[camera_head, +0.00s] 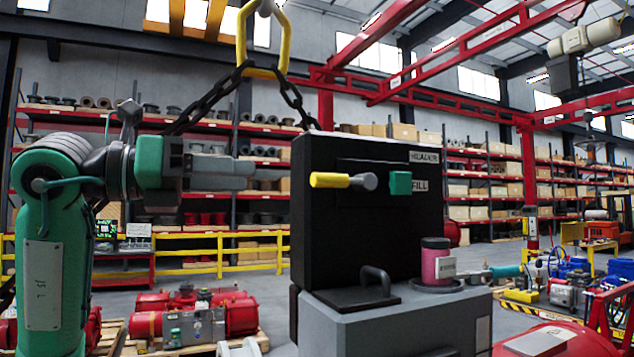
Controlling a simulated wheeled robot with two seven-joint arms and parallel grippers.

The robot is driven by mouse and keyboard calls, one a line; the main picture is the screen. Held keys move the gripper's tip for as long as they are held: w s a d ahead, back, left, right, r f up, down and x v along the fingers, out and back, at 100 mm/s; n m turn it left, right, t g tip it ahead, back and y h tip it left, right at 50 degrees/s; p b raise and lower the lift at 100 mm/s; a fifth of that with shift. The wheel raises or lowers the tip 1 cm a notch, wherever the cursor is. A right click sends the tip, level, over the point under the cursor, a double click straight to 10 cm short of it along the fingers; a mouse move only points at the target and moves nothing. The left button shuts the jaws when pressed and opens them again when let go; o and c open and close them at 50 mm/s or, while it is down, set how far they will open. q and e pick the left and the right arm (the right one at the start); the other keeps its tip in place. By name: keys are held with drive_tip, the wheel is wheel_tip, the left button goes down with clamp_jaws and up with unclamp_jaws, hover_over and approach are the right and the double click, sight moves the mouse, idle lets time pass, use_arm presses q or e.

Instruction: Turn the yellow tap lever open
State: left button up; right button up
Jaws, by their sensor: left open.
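The yellow tap lever (330,180) lies level on the front of a black upright panel (348,233), its yellow end pointing left. Its grey hub (364,182) is at the right end, with a green block (400,183) beside it. My left gripper (252,171) comes in from the left at about the lever's height. Its grey fingers point right toward the lever. It is open, and its tips appear a short way left of the yellow end, with nothing seen between them. My right gripper is not in view.
A grey cabinet (410,325) with a black handle (377,278) and a pink canister (436,262) stands below the panel. A chain with a yellow ring (262,40) hangs behind my left arm. Red machinery (195,315) sits at lower left.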

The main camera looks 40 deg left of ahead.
sight(313, 178)
use_arm(q)
drive_tip(key=p+x, duration=0.5)
drive_tip(key=x, duration=0.8)
drive_tip(key=shift+w+a+r+p, duration=0.15)
drive_tip(key=shift+w+r+p, duration=0.05)
drive_tip(key=shift+w+p, duration=0.1)
drive_tip(key=shift+w, duration=0.15)
drive_tip(key=shift+d+f, duration=0.1)
drive_tip(key=shift+d, duration=0.1)
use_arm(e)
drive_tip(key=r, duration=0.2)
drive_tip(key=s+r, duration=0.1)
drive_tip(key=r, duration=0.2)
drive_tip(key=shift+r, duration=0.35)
use_arm(q)
clamp_jaws()
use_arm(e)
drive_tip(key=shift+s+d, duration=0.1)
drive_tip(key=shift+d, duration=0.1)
